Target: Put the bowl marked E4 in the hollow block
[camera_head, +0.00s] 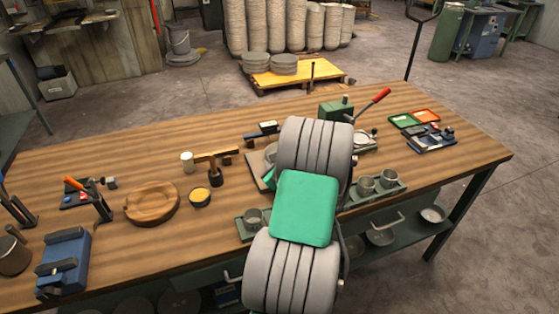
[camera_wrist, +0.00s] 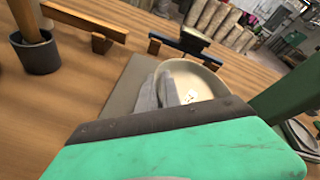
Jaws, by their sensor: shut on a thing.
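A cream bowl (camera_wrist: 205,80) with a small dark mark inside shows in the wrist view; the mark is too small to read. My gripper (camera_wrist: 159,88) has its grey fingers at the bowl's left rim and is shut on it. The bowl is at a grey-tan board (camera_wrist: 122,88); whether it touches the board I cannot tell. In the head view my arm hides most of the bowl and the gripper. A round wooden block with a shallow hollow (camera_head: 152,204) lies on the bench to the left, apart from my gripper.
A blue tool (camera_head: 64,262) is at the front left. Green trays with metal cups (camera_head: 376,186) flank my arm.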

